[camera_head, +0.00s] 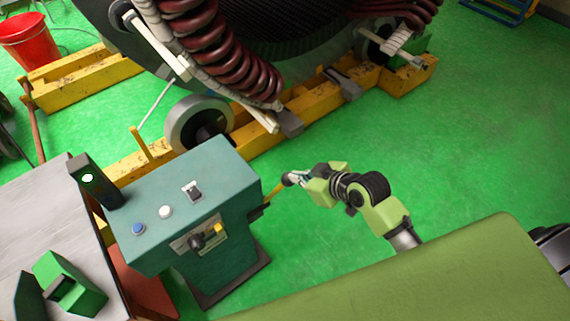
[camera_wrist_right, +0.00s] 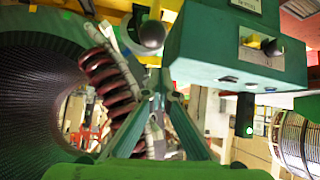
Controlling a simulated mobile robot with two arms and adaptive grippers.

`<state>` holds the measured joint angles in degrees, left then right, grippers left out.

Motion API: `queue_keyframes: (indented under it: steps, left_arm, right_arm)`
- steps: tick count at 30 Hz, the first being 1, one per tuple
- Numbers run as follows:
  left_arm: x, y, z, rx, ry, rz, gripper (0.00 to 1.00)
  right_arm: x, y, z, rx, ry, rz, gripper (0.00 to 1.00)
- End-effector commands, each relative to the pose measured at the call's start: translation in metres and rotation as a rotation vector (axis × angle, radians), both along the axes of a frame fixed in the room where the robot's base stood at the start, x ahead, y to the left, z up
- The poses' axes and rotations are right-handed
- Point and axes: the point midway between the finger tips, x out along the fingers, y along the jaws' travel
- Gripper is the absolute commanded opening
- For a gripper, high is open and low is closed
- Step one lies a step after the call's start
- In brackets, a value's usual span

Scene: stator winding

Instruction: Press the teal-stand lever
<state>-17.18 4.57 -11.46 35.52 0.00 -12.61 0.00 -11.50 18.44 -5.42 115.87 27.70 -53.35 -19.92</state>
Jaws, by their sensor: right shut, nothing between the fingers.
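The teal stand (camera_head: 190,210) stands left of centre in the head view, with buttons, a switch and a small front handle. Its lever (camera_head: 273,192), a yellowish rod, sticks out from the right side. My right gripper (camera_head: 293,178) is shut and empty at the lever's outer end; whether it touches cannot be told. In the right wrist view, which looks turned over, the fingers meet in a point (camera_wrist_right: 160,88). A dark rounded knob (camera_wrist_right: 152,36), apparently the lever's end, shows beyond and above them, beside the stand (camera_wrist_right: 225,45). My left gripper is not in view.
A grey table (camera_head: 45,215) with a green block (camera_head: 75,283) adjoins the stand at left. Behind are a yellow frame (camera_head: 310,105), a wheel (camera_head: 198,124) and a large machine with dark red coils (camera_head: 225,60). Green floor (camera_head: 480,130) at right is clear.

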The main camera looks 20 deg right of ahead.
Motion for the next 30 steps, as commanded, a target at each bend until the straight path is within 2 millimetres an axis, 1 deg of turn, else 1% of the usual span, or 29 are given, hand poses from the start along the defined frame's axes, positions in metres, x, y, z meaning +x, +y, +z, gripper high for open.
queue_keyframes:
  steps: [1, 3, 5, 16, 20, 23, 30]
  left_arm:
    - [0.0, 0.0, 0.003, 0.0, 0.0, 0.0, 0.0]
    - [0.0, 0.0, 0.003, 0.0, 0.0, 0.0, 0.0]
    - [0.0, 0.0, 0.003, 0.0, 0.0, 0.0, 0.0]
    - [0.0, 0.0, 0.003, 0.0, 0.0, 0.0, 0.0]
    - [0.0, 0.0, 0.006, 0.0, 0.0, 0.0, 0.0]
    - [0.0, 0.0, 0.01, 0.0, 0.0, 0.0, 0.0]
    - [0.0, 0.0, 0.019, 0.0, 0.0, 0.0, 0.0]
  right_arm:
    - [0.01, -0.002, 0.011, 0.003, -0.033, 0.011, 0.0]
    - [0.019, -0.002, 0.02, 0.009, -0.061, 0.02, 0.0]
    - [0.022, -0.002, 0.024, 0.01, -0.074, 0.025, 0.0]
    - [0.024, -0.002, 0.023, 0.013, -0.077, 0.024, 0.0]
    - [0.031, 0.001, 0.018, 0.015, -0.076, 0.022, 0.0]
    - [0.042, 0.007, 0.011, 0.016, -0.076, 0.022, 0.0]
    - [0.073, 0.021, -0.014, 0.015, -0.075, 0.022, 0.0]
